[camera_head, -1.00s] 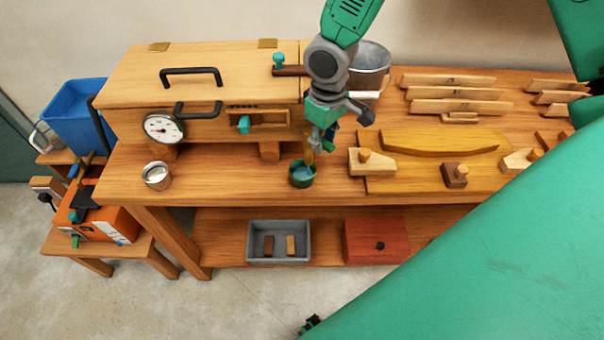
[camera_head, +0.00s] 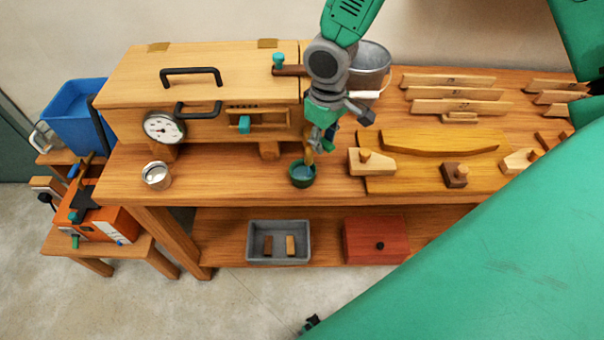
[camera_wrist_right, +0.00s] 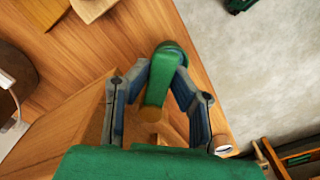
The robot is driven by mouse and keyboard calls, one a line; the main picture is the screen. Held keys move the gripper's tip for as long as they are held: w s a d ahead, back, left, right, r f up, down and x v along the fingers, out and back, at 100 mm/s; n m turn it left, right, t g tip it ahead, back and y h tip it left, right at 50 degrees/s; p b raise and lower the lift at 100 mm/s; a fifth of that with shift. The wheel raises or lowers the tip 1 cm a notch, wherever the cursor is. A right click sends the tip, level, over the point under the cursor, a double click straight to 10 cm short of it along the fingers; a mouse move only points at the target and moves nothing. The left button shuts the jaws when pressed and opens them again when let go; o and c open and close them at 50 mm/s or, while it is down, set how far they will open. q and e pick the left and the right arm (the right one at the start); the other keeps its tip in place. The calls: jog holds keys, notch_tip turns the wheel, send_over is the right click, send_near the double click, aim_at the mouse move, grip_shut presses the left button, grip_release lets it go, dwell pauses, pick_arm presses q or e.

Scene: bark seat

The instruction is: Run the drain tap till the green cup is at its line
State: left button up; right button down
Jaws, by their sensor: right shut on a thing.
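The green cup (camera_head: 302,180) stands upright on the bench near its front edge, with bluish liquid in it. I cannot make out its line. A brown spout (camera_head: 310,158) shows just above its rim. My right gripper (camera_head: 318,142) is over the cup, in front of the chest's right end, and hides most of the tap. In the right wrist view its fingers (camera_wrist_right: 160,88) are shut on a green piece that looks like the tap's handle (camera_wrist_right: 157,82), with a round brown end (camera_wrist_right: 151,114). My left gripper is not in view.
A wooden chest (camera_head: 215,78) with a dial (camera_head: 163,127) stands behind. A metal cup (camera_head: 157,176) is at the left, a metal bucket (camera_head: 372,62) behind my gripper. Wooden blocks (camera_head: 372,162) lie to the right. A grey tray (camera_head: 279,256) is on the lower shelf.

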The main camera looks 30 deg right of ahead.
jog(key=shift+s, duration=0.2)
jog(key=a+m, duration=0.1)
jog(key=m, duration=0.2)
jog(key=a+m+p, duration=0.1)
jog(key=m, duration=0.2)
jog(key=w+a+m, duration=0.1)
jog(key=m, duration=0.2)
jog(key=shift+a+m+p, duration=0.25)
jog(key=shift+m+p, duration=0.05)
jog(key=shift+m, duration=0.1)
jog(key=c, duration=1.4)
grip_release()
jog(key=shift+s+r, duration=0.1)
jog(key=shift+a, duration=0.15)
